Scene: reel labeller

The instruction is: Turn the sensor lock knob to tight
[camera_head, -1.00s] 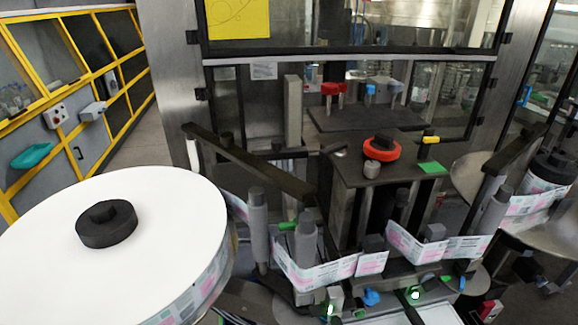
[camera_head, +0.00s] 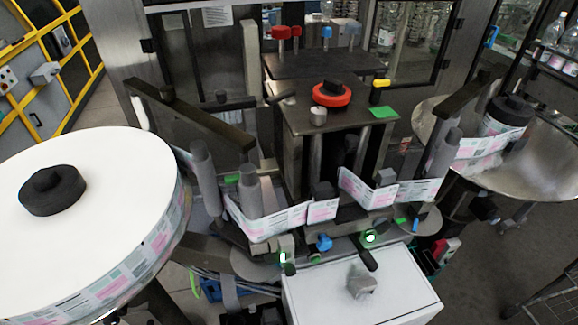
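The labeller's label web (camera_head: 268,222) runs across the middle, past two small sensor units with green lights, one at left (camera_head: 283,257) and one at right (camera_head: 370,238). A small blue knob (camera_head: 324,243) sits between them. A black knob or handle (camera_head: 368,262) sticks out below the right unit. I cannot tell which is the sensor lock knob, or whether it is loose or tight. A larger red and black knob (camera_head: 331,94) stands on the dark block above. Neither of my grippers is in view.
A big white reel (camera_head: 110,190) with a black hub fills the left. A smaller reel (camera_head: 505,125) sits over a metal disc at right. Grey rollers (camera_head: 250,190) and dark arms flank the web. A white box (camera_head: 375,300) stands below, in front of the sensors.

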